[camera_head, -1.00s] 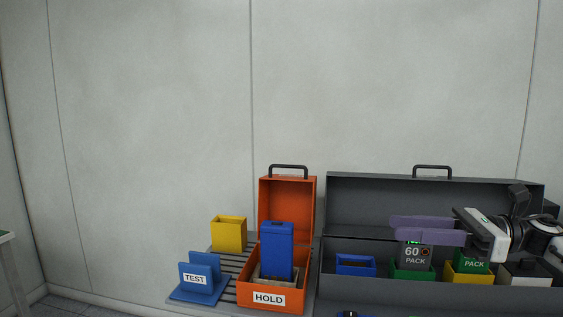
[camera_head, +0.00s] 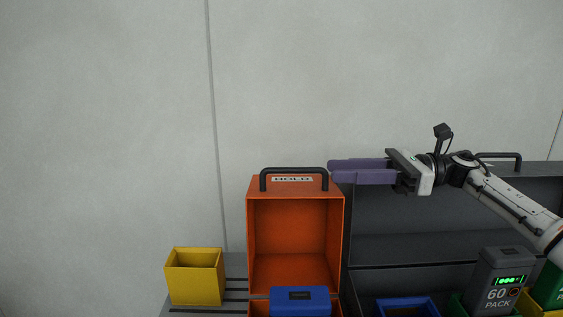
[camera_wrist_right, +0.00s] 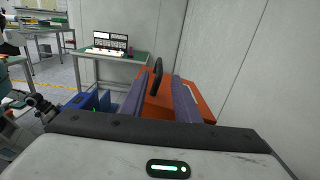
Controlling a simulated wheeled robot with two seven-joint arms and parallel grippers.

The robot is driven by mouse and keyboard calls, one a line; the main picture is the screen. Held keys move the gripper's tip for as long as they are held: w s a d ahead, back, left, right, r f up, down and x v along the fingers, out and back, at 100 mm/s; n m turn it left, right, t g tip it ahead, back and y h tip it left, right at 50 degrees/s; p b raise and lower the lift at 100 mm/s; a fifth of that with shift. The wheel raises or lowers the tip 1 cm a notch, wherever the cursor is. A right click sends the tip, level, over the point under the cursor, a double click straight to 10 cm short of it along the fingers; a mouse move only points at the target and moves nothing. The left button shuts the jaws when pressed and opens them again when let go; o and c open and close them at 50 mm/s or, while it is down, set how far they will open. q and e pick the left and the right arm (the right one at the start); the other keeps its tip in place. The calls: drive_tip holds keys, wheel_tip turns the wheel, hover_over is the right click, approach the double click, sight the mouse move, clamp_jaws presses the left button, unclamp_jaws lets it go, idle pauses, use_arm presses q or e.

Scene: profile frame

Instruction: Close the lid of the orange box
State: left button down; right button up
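The orange box stands at the lower middle of the head view, its front rim cut off by the lower edge. Its orange lid (camera_head: 294,230) stands upright and open, hollow side towards me, with a black handle (camera_head: 294,171) and a HOLD label on top. A blue pack (camera_head: 300,303) stands in the box. My right gripper (camera_head: 332,170) has purple fingers parted, tips at the right end of the handle. In the right wrist view, the lid (camera_wrist_right: 156,107) and handle (camera_wrist_right: 157,76) show between and beyond the fingers; I cannot tell whether they touch. My left gripper is out of view.
A dark grey case (camera_head: 400,213) with an upright lid stands close on the right, holding a grey 60 PACK (camera_head: 501,278) and coloured bins. A yellow bin (camera_head: 195,277) stands left of the box. A wall (camera_head: 110,130) rises behind.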

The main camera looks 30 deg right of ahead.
drive_tip(key=p, duration=0.3)
approach(271, 171)
drive_tip(key=x, duration=0.4)
drive_tip(key=shift+w+a, duration=0.15)
drive_tip(key=shift+w, duration=0.15)
drive_tip(key=shift+w+a+f, duration=0.15)
drive_tip(key=shift+w+a, duration=0.15)
drive_tip(key=shift+a, duration=0.2)
clamp_jaws()
